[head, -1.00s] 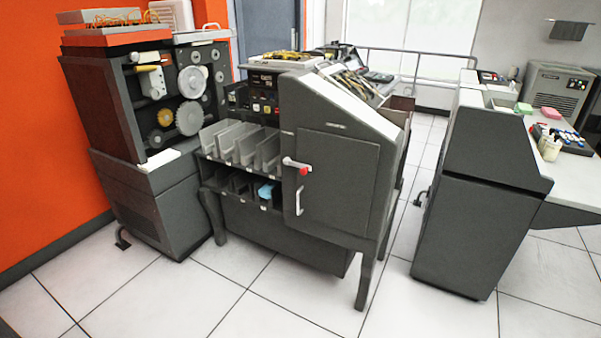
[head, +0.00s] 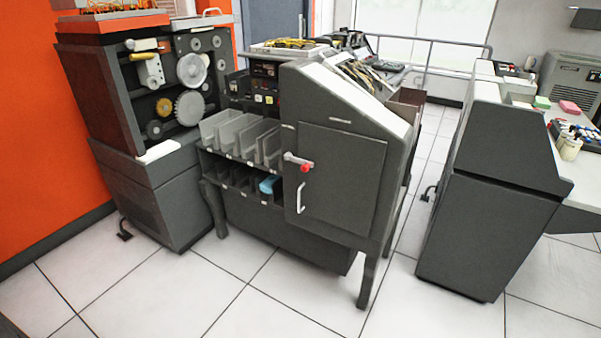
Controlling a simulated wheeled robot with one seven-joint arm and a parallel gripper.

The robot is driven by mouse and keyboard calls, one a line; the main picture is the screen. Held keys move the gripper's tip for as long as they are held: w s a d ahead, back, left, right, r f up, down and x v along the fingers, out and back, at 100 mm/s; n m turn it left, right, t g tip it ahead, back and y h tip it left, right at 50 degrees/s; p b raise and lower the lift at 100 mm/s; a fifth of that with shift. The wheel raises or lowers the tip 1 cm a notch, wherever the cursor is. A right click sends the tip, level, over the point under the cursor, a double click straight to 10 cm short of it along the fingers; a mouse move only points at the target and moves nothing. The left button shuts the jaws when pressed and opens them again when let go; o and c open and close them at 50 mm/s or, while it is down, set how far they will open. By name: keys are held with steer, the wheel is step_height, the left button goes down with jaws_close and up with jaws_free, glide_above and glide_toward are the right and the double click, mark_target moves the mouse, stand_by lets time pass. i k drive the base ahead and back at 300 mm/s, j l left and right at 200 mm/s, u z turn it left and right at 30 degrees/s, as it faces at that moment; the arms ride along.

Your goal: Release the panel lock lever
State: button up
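The panel (head: 347,188) is a dark grey door on the side of the middle machine, and it looks closed. The lock lever (head: 293,158) is a short pale handle with a red knob (head: 307,167) at its right end. It lies across the panel's left edge, tilted slightly down to the right. A white vertical pull handle (head: 300,197) sits just below it on the panel. My gripper is not in view.
Open card pockets (head: 243,135) stand left of the panel, with a blue item (head: 269,185) in the lower row. A gear machine (head: 155,140) is at the left. A grey desk unit (head: 490,200) is at the right. The tiled floor (head: 240,305) in front is clear.

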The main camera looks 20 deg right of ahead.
mark_target(288, 156)
steer(key=i+l+u, duration=0.1)
steer(key=i+l, duration=0.15)
steer(key=i, duration=0.3)
steer(key=i+l+u, duration=0.1)
steer(key=i+l, duration=0.15)
steer(key=i, duration=0.3)
steer(key=i+l+u, duration=0.1)
steer(key=i+l, duration=0.2)
steer(key=i, duration=0.2)
